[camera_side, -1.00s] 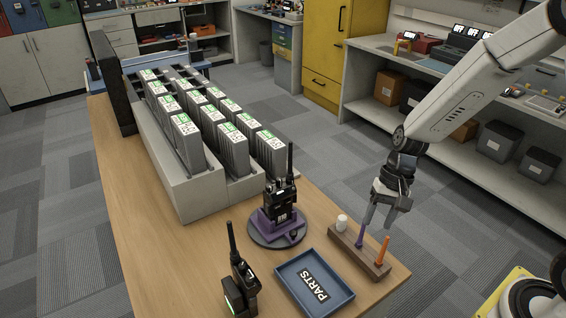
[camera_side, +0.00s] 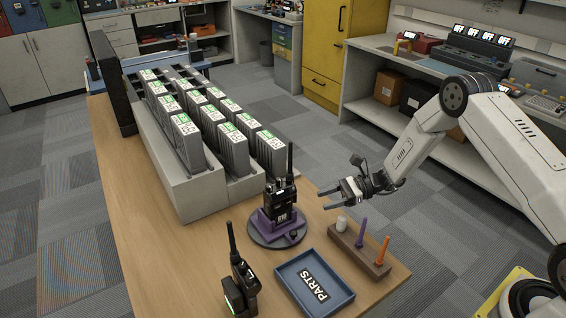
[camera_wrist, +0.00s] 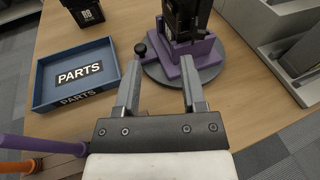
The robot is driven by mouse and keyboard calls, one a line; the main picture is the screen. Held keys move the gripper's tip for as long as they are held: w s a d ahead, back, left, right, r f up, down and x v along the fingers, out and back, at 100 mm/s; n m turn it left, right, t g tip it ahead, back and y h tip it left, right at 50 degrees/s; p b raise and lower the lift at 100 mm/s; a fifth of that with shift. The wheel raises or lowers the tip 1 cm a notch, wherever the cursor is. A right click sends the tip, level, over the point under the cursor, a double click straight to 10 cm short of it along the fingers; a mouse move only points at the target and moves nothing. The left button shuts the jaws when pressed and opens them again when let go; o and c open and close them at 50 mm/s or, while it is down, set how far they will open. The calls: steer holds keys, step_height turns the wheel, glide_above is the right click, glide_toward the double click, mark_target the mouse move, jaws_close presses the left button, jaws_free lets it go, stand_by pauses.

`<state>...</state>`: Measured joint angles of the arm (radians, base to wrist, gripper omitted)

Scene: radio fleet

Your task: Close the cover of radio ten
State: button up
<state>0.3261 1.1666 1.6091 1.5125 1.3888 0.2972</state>
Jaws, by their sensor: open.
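A black radio (camera_side: 281,200) stands upright in a purple holder (camera_side: 268,222) on a round dark turntable (camera_side: 262,238). In the wrist view the lower part of this radio (camera_wrist: 184,18) and the purple holder (camera_wrist: 190,55) show ahead of the fingers. A second black radio (camera_side: 241,280) stands at the front edge of the table; its lower part (camera_wrist: 88,12) also shows in the wrist view. I cannot tell which is radio ten, nor see a cover clearly. My gripper (camera_side: 321,201) is open and empty, to the right of the holder, apart from it.
A blue parts tray (camera_side: 287,270) lies in front of the turntable. A wooden block (camera_side: 345,256) with a white piece and purple and orange tools stands below my gripper. A grey rack (camera_side: 190,195) of several labelled packs fills the table's left.

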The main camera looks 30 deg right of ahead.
mark_target(293, 197)
steer(key=shift+w+d+f+m+t+y, duration=0.15)
steer(key=shift+w+d+f+m+t, duration=0.25)
steer(key=shift+w+d+m+t, duration=0.45)
steer(key=shift+w+d+f+m+t+y, duration=0.15)
steer(key=shift+w+d+f+m+t, duration=0.4)
steer(key=shift+t, duration=0.5)
steer(key=shift+s+r, duration=0.1)
steer(key=shift+r, duration=0.05)
steer(key=shift+x, duration=3.9)
jaws_close()
